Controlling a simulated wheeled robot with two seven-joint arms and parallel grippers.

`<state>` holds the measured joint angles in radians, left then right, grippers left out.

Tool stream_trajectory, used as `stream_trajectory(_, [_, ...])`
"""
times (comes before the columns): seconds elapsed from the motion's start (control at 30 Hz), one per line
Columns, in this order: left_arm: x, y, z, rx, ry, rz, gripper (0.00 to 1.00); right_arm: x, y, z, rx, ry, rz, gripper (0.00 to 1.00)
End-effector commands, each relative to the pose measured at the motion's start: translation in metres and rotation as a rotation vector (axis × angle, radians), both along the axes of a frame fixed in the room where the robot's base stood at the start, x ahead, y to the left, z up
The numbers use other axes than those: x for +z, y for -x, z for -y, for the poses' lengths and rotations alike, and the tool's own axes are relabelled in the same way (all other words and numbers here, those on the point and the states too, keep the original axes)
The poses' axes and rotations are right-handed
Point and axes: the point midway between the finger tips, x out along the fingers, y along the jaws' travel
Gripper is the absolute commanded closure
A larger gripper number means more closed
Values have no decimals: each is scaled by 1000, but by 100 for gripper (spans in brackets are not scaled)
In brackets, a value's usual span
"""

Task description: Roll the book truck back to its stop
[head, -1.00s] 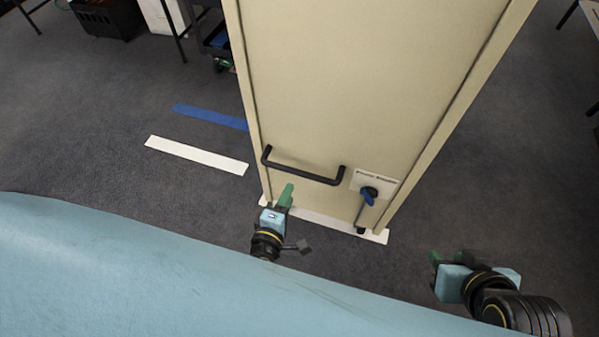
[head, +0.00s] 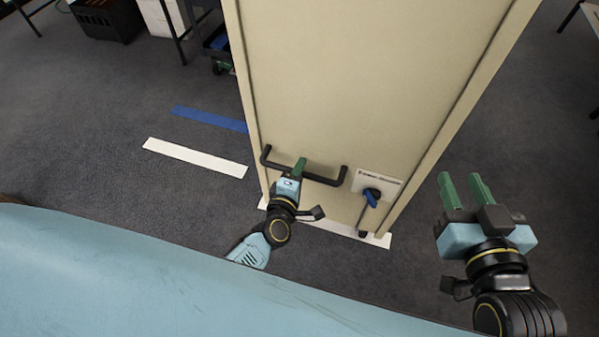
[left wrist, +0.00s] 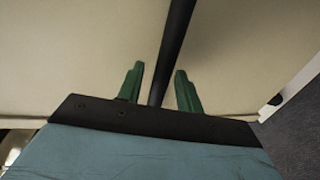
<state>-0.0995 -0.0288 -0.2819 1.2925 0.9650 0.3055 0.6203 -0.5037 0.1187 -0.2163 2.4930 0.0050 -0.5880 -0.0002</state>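A tall beige unit (head: 340,80) with a black bar handle (head: 325,180) stands before me. A dark wheeled cart (head: 218,42) shows behind it at the upper left, mostly hidden; I cannot tell whether it or the beige unit is the book truck. My left gripper (head: 299,168) is at the handle. In the left wrist view the bar (left wrist: 176,45) runs between its two green fingers (left wrist: 158,88), with a gap showing, so it is open around the bar. My right gripper (head: 461,190) is open and empty, right of the unit.
A blue knob (head: 371,197) sits under a label (head: 378,184) on the unit's face. A white floor strip (head: 195,157) and a blue strip (head: 208,118) lie to the left. Another white strip (head: 378,239) lies at the unit's base.

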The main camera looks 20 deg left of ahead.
Motion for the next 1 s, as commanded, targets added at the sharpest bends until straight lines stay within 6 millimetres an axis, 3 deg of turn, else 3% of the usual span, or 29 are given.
stream_trajectory(0.17, [0, 0, 0, 0, 0, 0, 64, 0, 0, 0, 0, 0, 1, 65])
stream_trajectory(0.47, [0, 0, 0, 0, 0, 0, 100, 0, 0, 0, 0, 0, 0, 65])
stream_trajectory(1.0, [1, -1, 1, 0, 1, 2, 100, -2, 1, 0, 0, 3, -13, 65])
